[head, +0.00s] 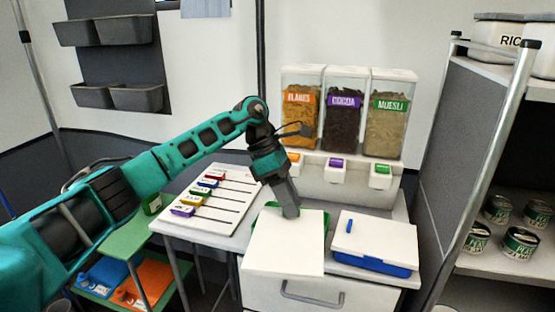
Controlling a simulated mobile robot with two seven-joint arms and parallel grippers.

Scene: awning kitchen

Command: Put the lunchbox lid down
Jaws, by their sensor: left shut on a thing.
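My left gripper (288,208) reaches down from the left and is shut on a white lunchbox lid (285,249). The lid is a flat square panel over the front of the counter. A green lunchbox rim (324,221) shows behind and beside the lid; the lid hides most of it. I cannot tell whether the lid touches the green box. A second lunchbox (372,262), blue with a white lid and a blue handle, stands to the right with its lid on. My right gripper is not in view.
A cereal dispenser (345,175) with three bins stands at the back of the counter. A white board with coloured sliders (222,208) lies on the left. A grey partition (455,150) and a shelf with cans (519,242) stand right. A green side table (128,238) is at lower left.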

